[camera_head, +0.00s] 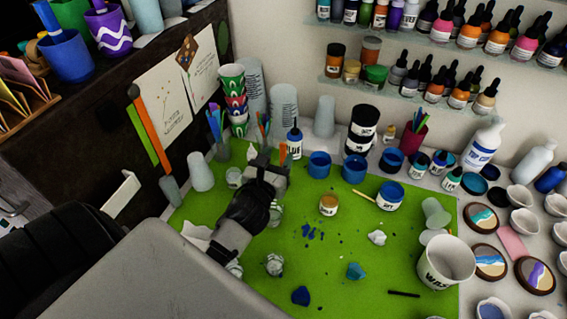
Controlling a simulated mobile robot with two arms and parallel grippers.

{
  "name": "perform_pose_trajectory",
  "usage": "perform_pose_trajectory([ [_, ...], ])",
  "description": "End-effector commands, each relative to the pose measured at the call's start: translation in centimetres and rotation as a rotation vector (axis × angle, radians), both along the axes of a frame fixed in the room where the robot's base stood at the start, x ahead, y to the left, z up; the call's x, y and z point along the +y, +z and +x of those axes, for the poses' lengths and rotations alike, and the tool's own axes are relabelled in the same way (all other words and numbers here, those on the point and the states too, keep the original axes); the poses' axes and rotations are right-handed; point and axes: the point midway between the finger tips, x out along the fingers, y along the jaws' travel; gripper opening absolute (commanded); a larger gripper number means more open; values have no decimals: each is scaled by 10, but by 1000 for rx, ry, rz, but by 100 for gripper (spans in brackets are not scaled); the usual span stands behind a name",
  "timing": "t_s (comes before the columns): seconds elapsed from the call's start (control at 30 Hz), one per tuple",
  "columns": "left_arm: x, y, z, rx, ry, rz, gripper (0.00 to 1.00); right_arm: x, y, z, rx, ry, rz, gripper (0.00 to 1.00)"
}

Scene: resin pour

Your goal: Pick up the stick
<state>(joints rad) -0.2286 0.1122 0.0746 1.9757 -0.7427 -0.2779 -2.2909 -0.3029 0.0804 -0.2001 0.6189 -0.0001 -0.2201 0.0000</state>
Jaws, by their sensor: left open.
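A dark thin stick (404,293) lies near the front right of the mat. My wrist and forearm hide part of the mat's left side. My right gripper is not in view.
Coloured sticks stand in a clear cup (218,150) at the back left. A white waste cup (445,262) is at the right. Dropper bottles fill the shelves behind.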

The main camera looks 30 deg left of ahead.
Motion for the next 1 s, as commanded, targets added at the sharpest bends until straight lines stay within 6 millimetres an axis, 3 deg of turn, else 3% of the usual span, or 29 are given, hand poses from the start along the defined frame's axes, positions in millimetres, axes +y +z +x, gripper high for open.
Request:
perform_pose_trajectory([
  [0.5,15,3,56,1,2,-2,48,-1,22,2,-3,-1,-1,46],
  [0.83,17,1,62,0,0,-1,48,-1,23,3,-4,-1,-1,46],
  [1.0,17,1,62,0,0,-1,22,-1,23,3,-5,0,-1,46],
])
